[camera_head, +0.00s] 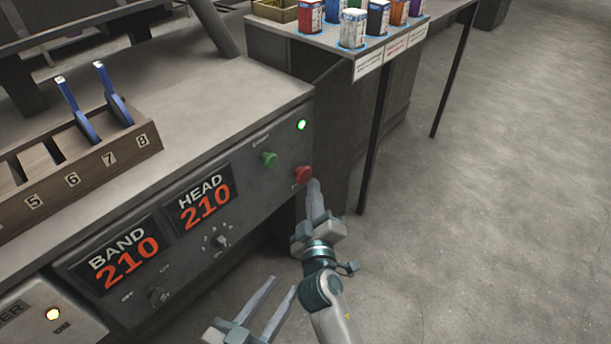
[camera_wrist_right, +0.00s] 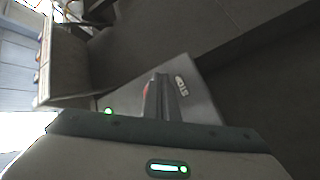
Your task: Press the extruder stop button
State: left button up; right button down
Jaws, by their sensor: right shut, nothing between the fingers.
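The red stop button (camera_head: 302,174) is on the grey control panel, at its right end. My right gripper (camera_head: 314,184) is shut and empty, its fingertips right by the button's lower right edge; I cannot tell whether they touch it. In the right wrist view the shut fingers (camera_wrist_right: 162,82) cover most of the button, and a sliver of red (camera_wrist_right: 146,90) shows beside them, near the STOP label (camera_wrist_right: 181,86). My left gripper (camera_head: 282,284) is open and empty, low in the head view, apart from the panel.
A green button (camera_head: 268,159) and a lit green lamp (camera_head: 302,125) are close to the red button. HEAD (camera_head: 205,199) and BAND (camera_head: 124,262) displays both read 210. A wooden rack (camera_head: 75,175) with blue-handled tools stands on top. A side table (camera_head: 340,45) holds several small containers.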

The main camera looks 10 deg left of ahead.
aim_at(308, 172)
jog(key=r, duration=0.1)
jog(key=a+r, duration=0.1)
jog(key=r, duration=0.1)
jog(key=shift+w+a+m, duration=0.15)
jog(key=shift+w+m, duration=0.15)
jog(key=shift+w, duration=0.05)
jog(key=shift+s+r+p, duration=0.75)
jog(key=shift+s+p, duration=0.1)
jog(key=shift+p, duration=0.4)
jog(key=shift+s+d+p, duration=0.25)
jog(key=shift+s+d, duration=0.2)
jog(key=shift+d, duration=0.3)
jog(key=shift+s+d+p, duration=0.3)
jog(key=shift+s+d, duration=0.15)
jog(key=shift+d, duration=0.35)
jog(key=shift+s+d+p, duration=0.25)
jog(key=shift+s+d, duration=0.2)
jog(key=shift+d, duration=0.3)
jog(key=shift+d, duration=0.1)
